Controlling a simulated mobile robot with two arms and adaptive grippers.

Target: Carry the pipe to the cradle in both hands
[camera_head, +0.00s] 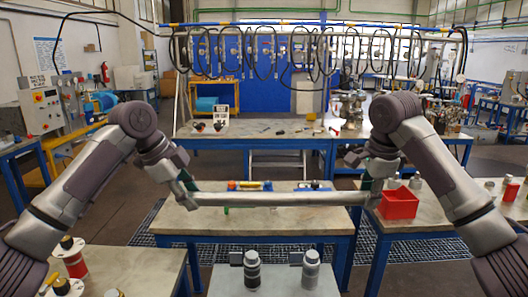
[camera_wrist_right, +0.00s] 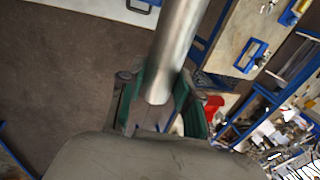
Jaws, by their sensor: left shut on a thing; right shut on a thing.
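The pipe (camera_head: 280,199) is a long, light grey tube, held about level above the middle table in the head view. My left gripper (camera_head: 188,192) is shut on its left end. My right gripper (camera_head: 369,192) is shut on its right end. In the right wrist view the pipe (camera_wrist_right: 178,45) runs up from between the green fingers of my right gripper (camera_wrist_right: 163,98). I cannot make out for certain which thing is the cradle.
The middle table (camera_head: 270,220) holds small coloured items (camera_head: 248,185) behind the pipe. A red bin (camera_head: 398,204) stands on the right table, close to my right gripper. A black cylinder (camera_head: 252,270) and a grey cylinder (camera_head: 310,270) stand at the bottom centre.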

